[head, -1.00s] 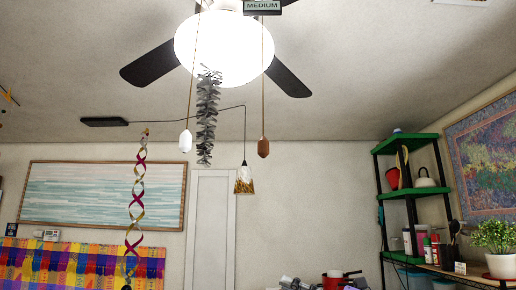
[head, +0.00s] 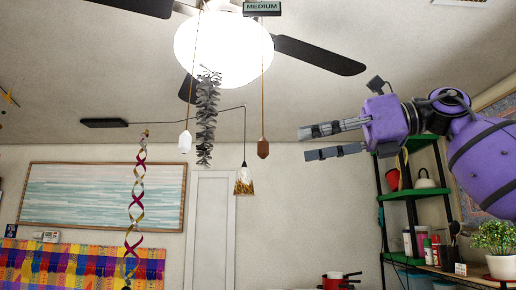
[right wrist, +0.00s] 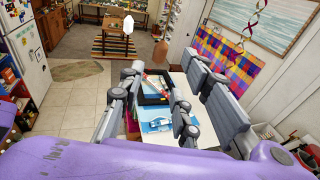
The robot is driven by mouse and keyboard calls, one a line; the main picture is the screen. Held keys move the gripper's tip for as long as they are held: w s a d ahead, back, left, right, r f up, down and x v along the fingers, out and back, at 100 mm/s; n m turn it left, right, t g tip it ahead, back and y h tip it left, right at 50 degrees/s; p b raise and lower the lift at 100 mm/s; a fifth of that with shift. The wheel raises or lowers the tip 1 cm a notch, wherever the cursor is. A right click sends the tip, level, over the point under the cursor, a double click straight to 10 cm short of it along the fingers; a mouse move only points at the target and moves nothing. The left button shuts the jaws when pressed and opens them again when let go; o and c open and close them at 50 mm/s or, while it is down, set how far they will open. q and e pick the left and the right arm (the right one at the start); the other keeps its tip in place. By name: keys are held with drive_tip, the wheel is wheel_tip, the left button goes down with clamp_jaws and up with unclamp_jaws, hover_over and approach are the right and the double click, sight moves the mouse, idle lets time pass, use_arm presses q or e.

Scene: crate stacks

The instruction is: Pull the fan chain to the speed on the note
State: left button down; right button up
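The ceiling fan's lit globe (head: 222,48) hangs at the top of the head view. Two cords hang from the fan: one ends in a white pull (head: 185,142), the other in a brown pull (head: 263,149). In the right wrist view, the white pull (right wrist: 127,24) and the brown pull (right wrist: 159,53) show beyond the fingers. A sign (head: 262,7) at the fan reads MEDIUM. My right gripper (head: 306,144) is open and empty, right of the brown pull, fingers pointing at it with a gap between. My left gripper is out of view.
A grey spiral hanging (head: 207,115) is between the two cords. A pendant lamp (head: 244,180) and a twisted ribbon (head: 137,205) hang nearby. A shelf rack (head: 410,194) stands at the right behind my arm. A small white card (head: 460,268) there is unreadable.

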sight(263, 148)
drive_tip(key=r+x, duration=0.1)
drive_tip(key=x, duration=0.8)
drive_tip(key=shift+a+f, duration=0.3)
drive_tip(key=shift+f, duration=0.15)
drive_tip(key=shift+w, duration=0.1)
drive_tip(key=c, duration=0.7)
